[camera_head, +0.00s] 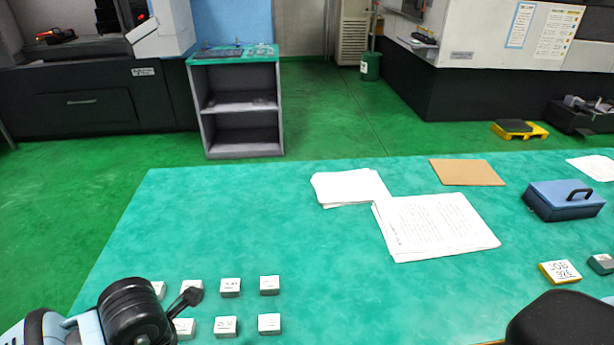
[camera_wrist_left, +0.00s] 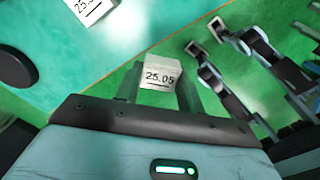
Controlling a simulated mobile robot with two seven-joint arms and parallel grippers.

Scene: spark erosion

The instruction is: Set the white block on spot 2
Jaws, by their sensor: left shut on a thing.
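My left gripper (camera_wrist_left: 158,88) is shut on a small white block (camera_wrist_left: 160,76) with "25.05" printed on it, seen in the left wrist view. The block sits between the fingertips, over the edge of the green table in that view. In the head view my left arm comes in at the lower left, and the held block cannot be made out there. Several similar white-topped blocks (camera_head: 230,287) stand in rows on the table beside the arm. No mark that I can read as spot 2 shows. My right gripper is not in view.
The green table (camera_head: 300,240) holds stacked papers (camera_head: 435,225), a brown sheet (camera_head: 466,172), a blue box with a handle (camera_head: 564,200) and a block marked "JOB 926" (camera_head: 560,271). The table's middle is clear. A shelf cabinet (camera_head: 207,120) stands beyond.

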